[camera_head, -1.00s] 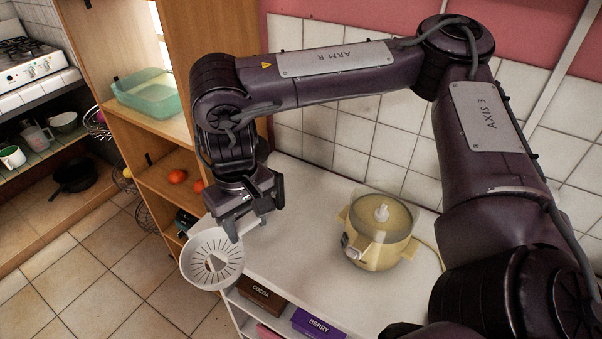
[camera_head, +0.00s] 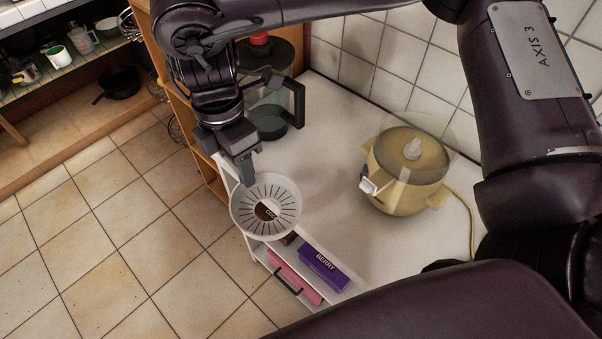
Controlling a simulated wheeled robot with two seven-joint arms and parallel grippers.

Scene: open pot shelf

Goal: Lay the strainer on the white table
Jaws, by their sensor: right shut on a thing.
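The strainer (camera_head: 287,194) is a white, round, slotted bowl with a wide rim. My right gripper (camera_head: 246,176) is shut on its far rim. The strainer hangs at the front left edge of the white table (camera_head: 325,150), partly over the edge. I cannot tell its height above the tabletop. A dark box on the shelf below shows through its central opening. My left gripper is not in view.
A yellow cooker (camera_head: 408,180) with a clear lid and a cord stands on the table's right. A glass coffee pot (camera_head: 270,122) stands at the back left, partly behind my arm. The tabletop between them is bare. A purple box (camera_head: 324,267) lies on the shelf below.

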